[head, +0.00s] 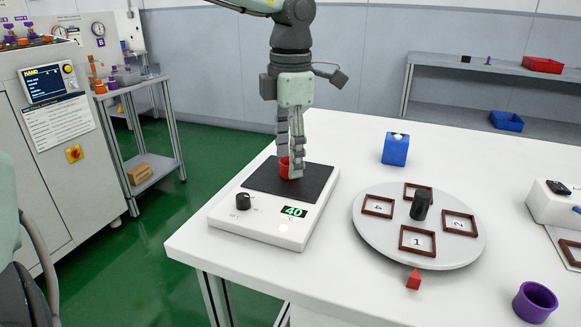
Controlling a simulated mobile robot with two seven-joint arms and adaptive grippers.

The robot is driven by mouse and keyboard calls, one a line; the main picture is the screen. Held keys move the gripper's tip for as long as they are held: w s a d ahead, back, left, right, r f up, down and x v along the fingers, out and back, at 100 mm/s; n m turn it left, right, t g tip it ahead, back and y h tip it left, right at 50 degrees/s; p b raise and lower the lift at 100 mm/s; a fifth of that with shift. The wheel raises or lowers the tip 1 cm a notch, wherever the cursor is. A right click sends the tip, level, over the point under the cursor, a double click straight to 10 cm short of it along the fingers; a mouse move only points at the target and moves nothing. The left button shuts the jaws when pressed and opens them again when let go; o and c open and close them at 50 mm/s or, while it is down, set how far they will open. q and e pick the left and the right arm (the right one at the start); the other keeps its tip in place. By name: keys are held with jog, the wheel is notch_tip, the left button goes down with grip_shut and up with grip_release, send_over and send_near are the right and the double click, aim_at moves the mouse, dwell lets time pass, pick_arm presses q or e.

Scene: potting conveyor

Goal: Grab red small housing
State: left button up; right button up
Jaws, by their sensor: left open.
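The red small housing (285,168) is a small red cup standing on the black plate (263,184) of a white heating device with a dial and a green display reading 40. My left gripper (291,168) comes down from above and points at the plate. Its fingers are open at the red housing, one at its far left side and one at its right, partly hiding it. Whether the fingers touch it I cannot tell. My right gripper is not in view.
A grey turntable (371,239) with numbered brown frames and a black knob stands to the right. A blue block (395,149) stands behind it. A purple cup (534,302) is at the front right.

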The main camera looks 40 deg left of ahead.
pick_arm(q)
jog(key=shift+f, duration=0.35)
jog(key=shift+c, duration=0.5)
jog(key=c, duration=0.8)
